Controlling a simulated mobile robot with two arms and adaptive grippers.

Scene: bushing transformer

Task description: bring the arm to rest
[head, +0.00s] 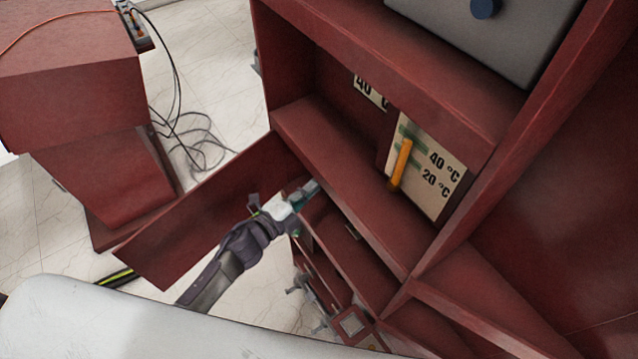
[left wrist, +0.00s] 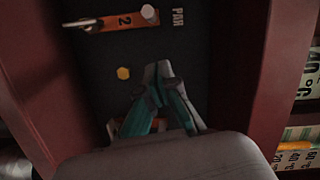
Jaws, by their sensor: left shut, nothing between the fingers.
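My left gripper (head: 308,190) is at the open red cabinet, by the front edge of a shelf and beside the open door flap. In the left wrist view its teal and grey fingers (left wrist: 164,72) are together, with nothing between them. They are in front of a dark panel (left wrist: 95,65). A small orange-red part (left wrist: 115,127) is partly hidden behind the fingers. My right gripper is not in view.
The red door flap (head: 205,225) is open to the left of the cabinet. A gauge board (head: 432,175) with an orange pointer (head: 400,163) is on the upper shelf. A red cabinet (head: 75,95) and black cables (head: 190,135) are at the left. Pale floor shows between them.

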